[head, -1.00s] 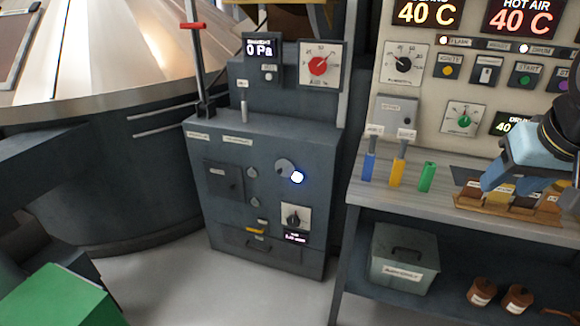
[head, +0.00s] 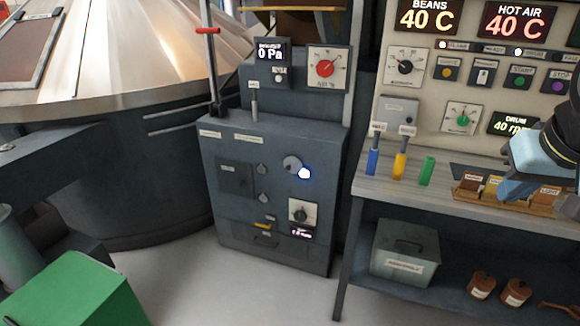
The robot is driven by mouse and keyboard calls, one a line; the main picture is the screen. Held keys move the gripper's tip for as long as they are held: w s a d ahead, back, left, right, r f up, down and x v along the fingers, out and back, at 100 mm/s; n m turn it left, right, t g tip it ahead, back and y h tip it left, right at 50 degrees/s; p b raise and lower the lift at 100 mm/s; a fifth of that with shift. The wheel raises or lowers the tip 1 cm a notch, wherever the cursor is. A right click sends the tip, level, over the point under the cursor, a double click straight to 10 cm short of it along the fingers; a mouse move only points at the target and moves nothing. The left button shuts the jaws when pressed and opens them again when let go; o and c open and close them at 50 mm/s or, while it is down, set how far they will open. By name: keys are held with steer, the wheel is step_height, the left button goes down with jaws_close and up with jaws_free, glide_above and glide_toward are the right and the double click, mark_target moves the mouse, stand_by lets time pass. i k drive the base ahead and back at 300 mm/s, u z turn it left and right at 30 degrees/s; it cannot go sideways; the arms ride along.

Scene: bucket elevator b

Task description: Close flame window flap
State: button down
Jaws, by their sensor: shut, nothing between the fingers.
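The flame window flap (head: 292,163) is a small round grey disc on the front of the dark grey burner cabinet (head: 285,145). A bright blue-white glowing spot (head: 304,173) shows at its lower right, uncovered, so the flap appears swung aside to the upper left. My gripper (head: 503,192), light blue and black, is at the right edge, over the bench. It is shut and empty, well to the right of the flap and apart from it. Part of my arm is cut off by the picture edge.
A bench (head: 450,200) with blue, yellow and green upright holders stands right of the cabinet, a lidded grey box (head: 405,255) below. A large metal drum (head: 130,150) is at left, a green block (head: 75,290) at lower left. Open floor (head: 200,285) lies before the cabinet.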

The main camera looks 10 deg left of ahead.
mark_target(292, 164)
steer(key=k, duration=1)
steer(key=u, duration=0.55)
steer(key=i, duration=2.35)
steer(key=z, duration=0.5)
